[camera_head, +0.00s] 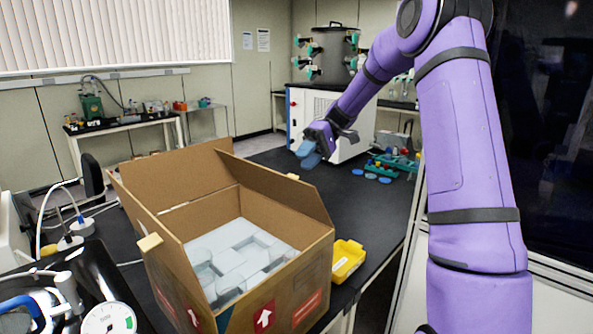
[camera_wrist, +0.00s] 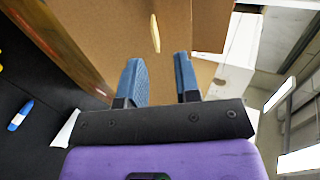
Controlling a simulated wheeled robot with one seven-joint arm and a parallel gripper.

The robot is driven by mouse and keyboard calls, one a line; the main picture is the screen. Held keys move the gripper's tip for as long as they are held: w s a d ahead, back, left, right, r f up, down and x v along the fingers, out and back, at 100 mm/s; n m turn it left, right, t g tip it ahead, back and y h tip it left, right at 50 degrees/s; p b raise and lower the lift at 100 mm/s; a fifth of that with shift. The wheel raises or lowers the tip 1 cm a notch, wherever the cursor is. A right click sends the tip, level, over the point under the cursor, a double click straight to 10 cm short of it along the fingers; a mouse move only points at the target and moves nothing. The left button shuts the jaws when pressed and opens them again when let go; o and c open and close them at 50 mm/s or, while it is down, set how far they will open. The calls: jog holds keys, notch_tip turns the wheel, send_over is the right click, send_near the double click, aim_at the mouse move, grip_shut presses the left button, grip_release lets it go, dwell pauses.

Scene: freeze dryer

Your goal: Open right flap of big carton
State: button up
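The big brown carton (camera_head: 208,212) stands on the dark bench with its top open and pale grey blocks inside. Its right flap (camera_head: 285,190) sticks up along the right side; its exact tilt is hard to tell.
A yellow tray (camera_head: 347,262) sits right of the carton. Blue lids (camera_head: 371,176) and a small rack (camera_head: 392,165) lie farther back on the bench. Tubes and a gauge (camera_head: 108,318) crowd the left front. The bench behind the carton's right side is mostly clear.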

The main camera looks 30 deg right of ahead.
jog(key=shift+v, duration=2)
